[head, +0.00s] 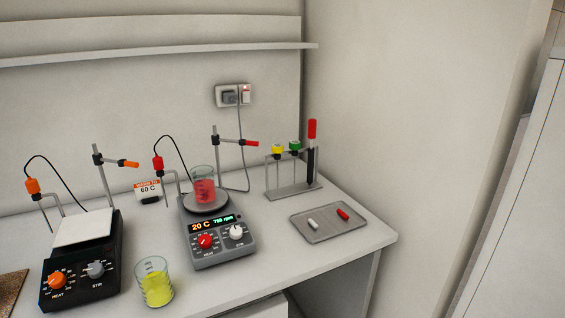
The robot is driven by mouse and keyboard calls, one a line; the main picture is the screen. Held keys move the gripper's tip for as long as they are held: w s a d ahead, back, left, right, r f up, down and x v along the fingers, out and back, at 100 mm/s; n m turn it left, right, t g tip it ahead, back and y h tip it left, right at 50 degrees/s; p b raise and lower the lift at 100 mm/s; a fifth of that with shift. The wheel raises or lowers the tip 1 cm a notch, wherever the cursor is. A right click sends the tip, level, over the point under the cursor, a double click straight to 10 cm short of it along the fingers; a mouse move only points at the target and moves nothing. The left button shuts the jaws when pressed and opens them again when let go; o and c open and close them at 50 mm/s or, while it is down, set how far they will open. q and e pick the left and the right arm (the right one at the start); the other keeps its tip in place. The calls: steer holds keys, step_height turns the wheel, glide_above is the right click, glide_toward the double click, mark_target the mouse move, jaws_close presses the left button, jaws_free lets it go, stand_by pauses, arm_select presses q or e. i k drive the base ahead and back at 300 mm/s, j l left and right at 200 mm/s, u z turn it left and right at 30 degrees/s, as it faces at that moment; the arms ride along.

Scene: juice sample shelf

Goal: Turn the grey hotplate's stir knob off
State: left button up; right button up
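The grey hotplate (222,252) stands on the bench in the middle of the head view. Its display (214,223) reads 20 C in orange and what looks like 750 rpm in blue-green. The white stir knob (236,232) is at the right of its front panel, and the red heat knob (205,241) is at the left. A beaker of red liquid (204,187) stands on its round plate (207,207). The exact pointing of the stir knob is too small to tell. Neither of my grippers is in view.
A black hotplate (112,262) stands at left. A beaker of yellow liquid (155,285) stands between the hotplates, near the front. A tray (322,232) with two small bars and a tube rack (292,190) are at right. A probe stand (216,150) rises behind the grey hotplate.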

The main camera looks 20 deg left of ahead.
mark_target(235, 231)
steer(key=u, duration=1.2)
